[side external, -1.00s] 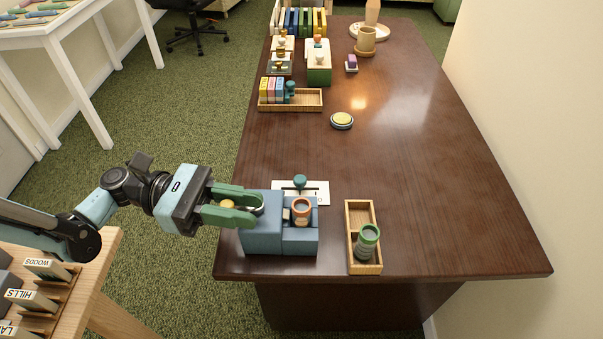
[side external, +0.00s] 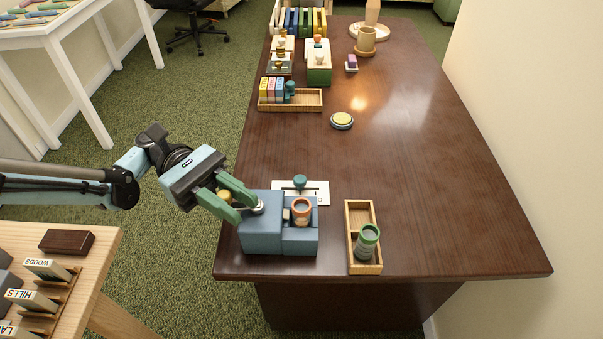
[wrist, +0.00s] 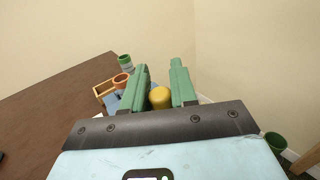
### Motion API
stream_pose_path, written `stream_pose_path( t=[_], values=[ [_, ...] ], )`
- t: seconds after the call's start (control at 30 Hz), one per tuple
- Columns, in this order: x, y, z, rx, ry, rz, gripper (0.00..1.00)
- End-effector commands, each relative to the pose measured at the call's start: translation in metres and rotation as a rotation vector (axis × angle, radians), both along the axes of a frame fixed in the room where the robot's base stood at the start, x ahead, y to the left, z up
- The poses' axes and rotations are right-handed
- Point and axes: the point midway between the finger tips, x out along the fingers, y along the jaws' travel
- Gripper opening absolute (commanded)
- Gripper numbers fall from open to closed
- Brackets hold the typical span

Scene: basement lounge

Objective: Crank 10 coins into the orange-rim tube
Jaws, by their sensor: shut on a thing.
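The blue coin machine (side external: 262,234) stands at the near left edge of the brown table. The orange-rim tube (side external: 302,206) sits upright in its right part; it also shows in the wrist view (wrist: 121,79). I cannot see any coins in it. A crank with a yellow knob (side external: 224,196) is on the machine's left side. My gripper (side external: 247,208) is shut on that knob, with its green fingers angled down to the right toward the machine. In the wrist view the yellow knob (wrist: 160,98) is between the fingers. The crank arm is mostly hidden by the fingers.
A wooden tray (side external: 350,220) right of the machine holds a green-rim tube (side external: 367,240). Behind the machine is a white plate with a teal knob (side external: 300,182). A yellow-topped round button (side external: 342,120) lies further back. The table's right side is clear.

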Motion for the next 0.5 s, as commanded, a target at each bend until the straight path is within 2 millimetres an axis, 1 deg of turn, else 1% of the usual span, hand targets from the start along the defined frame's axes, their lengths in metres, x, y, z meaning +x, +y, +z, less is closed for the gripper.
stream_pose_path(
  t=[0.2, 0.5],
  values=[
    [0.0027, 0.0018, -0.0005, 0.001, 0.000, -0.080, 0.00],
    [0.0031, 0.0024, -0.0006, 0.002, 0.000, -0.107, 0.00]
  ],
)
